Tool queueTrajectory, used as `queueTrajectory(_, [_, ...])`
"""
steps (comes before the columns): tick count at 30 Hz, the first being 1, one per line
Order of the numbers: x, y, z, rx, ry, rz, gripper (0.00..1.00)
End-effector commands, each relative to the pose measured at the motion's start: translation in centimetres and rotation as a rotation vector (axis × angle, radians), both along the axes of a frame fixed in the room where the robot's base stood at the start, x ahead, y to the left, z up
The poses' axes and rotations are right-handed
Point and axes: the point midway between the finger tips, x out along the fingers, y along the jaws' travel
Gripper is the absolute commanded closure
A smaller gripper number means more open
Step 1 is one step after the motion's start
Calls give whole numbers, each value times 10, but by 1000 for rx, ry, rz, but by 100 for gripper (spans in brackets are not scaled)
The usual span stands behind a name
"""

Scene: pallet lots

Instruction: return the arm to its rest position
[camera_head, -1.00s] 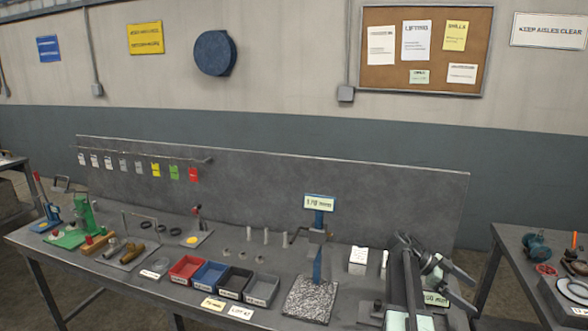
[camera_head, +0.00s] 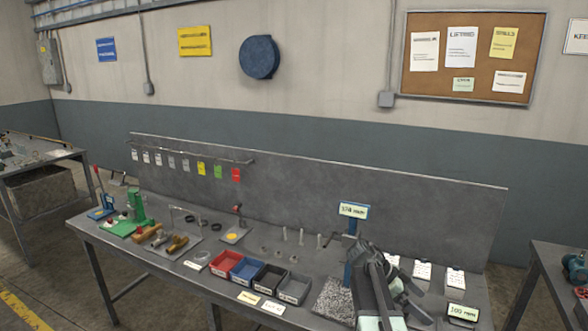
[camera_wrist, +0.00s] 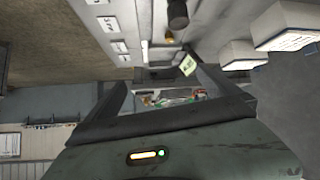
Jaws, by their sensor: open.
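My arm (camera_head: 373,285) shows at the lower right of the head view, folded and raised over the front of the grey workbench (camera_head: 215,265). It hides part of the bench and the lower part of the blue gauge post. In the wrist view my gripper (camera_wrist: 166,97) has its two dark fingers spread apart. Nothing is held between them. The wrist view looks sideways along the bench, with the picture turned.
Red (camera_head: 225,264), blue, black and grey bins stand along the bench front. A gauge display (camera_head: 353,210) and a granite plate (camera_head: 335,301) are beside my arm. White boxes (camera_head: 423,273) stand to its right. A back panel (camera_head: 440,205) rises behind.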

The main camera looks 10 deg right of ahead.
Motion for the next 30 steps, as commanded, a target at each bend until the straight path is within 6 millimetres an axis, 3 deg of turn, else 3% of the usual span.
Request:
queueTrajectory(1, [2, 37, 0, 75, 18, 88, 0])
queueTrajectory(5, [7, 144, -22, 363, 126, 426, 0])
queueTrajectory(9, [-9, 257, -45, 699, 274, 916, 0])
queueTrajectory(12, [-22, 307, -59, 884, 348, 1281, 0])
queueTrajectory(15, [-22, 333, -62, 959, 396, 1559, 0])
queueTrajectory(18, [-17, 340, -62, 963, 450, 1719, 0])
queueTrajectory(30, [-16, 336, -62, 953, 493, 1784, 0])
